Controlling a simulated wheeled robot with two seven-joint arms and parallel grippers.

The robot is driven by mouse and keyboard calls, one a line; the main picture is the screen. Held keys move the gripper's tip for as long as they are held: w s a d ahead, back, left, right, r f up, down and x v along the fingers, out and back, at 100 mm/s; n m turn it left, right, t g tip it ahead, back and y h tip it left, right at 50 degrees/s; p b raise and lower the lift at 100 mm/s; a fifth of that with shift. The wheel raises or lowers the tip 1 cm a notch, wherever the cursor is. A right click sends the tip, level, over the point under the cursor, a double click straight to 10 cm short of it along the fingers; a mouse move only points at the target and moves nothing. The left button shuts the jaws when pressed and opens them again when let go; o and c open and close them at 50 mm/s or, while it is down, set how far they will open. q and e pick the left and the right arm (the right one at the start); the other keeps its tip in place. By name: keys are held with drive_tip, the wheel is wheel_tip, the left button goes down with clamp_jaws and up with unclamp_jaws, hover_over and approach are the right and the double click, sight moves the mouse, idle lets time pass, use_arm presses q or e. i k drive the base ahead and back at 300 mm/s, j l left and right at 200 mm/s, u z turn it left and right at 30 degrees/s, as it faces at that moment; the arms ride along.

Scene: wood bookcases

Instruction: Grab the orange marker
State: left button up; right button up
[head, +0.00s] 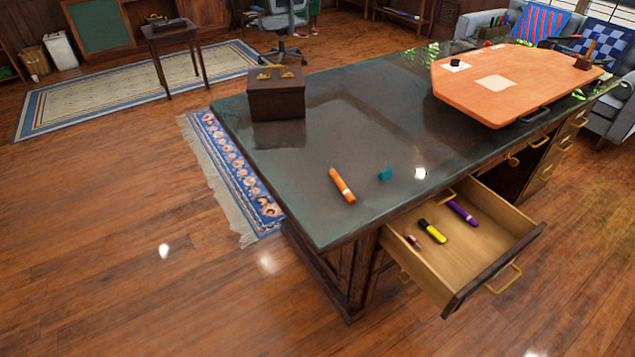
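The orange marker (342,185) lies on the dark green top of the desk (340,130), near its front left part. It has a pale band near its lower end and lies tilted across the picture. A small teal object (385,174) lies to its right, apart from it. Neither of my grippers shows in the head view, and nothing touches the marker.
An open drawer (507,241) juts out at the desk's front, holding a yellow marker (432,231), a purple marker (463,212) and a small reddish item (413,242). A brown box (276,98) and an orange board (510,85) stand on the desk. Left floor is clear.

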sight(347, 194)
drive_tip(key=i+l+u, duration=0.35)
drive_tip(key=i+l, duration=0.35)
